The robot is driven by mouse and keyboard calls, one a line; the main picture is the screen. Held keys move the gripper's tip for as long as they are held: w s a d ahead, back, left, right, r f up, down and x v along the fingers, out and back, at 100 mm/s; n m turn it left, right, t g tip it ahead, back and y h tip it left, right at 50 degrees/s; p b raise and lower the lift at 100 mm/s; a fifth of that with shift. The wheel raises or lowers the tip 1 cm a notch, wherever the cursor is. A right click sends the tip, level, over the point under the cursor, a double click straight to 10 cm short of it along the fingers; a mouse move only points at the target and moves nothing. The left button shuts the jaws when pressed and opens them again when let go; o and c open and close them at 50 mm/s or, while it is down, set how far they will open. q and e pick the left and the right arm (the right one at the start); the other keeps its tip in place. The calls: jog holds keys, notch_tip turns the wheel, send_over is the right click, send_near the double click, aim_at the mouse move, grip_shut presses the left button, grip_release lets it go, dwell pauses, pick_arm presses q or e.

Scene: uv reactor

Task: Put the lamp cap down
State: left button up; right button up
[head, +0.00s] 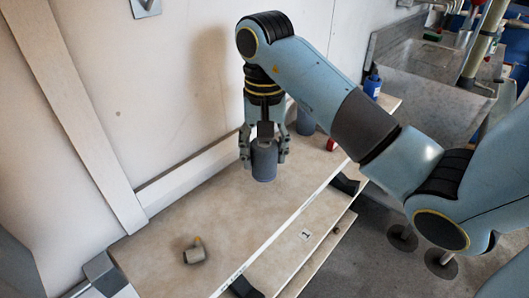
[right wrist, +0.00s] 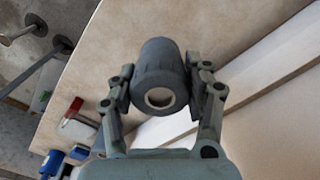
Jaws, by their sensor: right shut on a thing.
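The lamp cap (head: 264,165) is a dark grey cylinder, held roughly upright over the wooden bench top (head: 215,215). My right gripper (head: 264,152) is shut on it from above, one finger on each side. In the right wrist view the cap (right wrist: 158,72) sits between both fingers, with a pale round recess in the end facing the camera. The head view does not clearly show whether its lower end touches the bench. My left gripper is not in view.
A small grey fitting with a yellow tip (head: 195,252) lies on the near left of the bench. A blue-grey cylinder (head: 305,121) and a red item (head: 331,144) are behind the cap. A blue bottle (head: 372,83) stands by the sink. The bench middle is clear.

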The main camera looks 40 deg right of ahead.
notch_tip(320, 180, down, 3)
jog(key=shift+f+b, duration=0.2)
jog(key=shift+b, duration=0.85)
jog(key=shift+r, duration=0.15)
jog(key=o, duration=1.4)
jog(key=shift+r, duration=0.1)
notch_tip(320, 180, up, 12)
jog(key=p, duration=1.2)
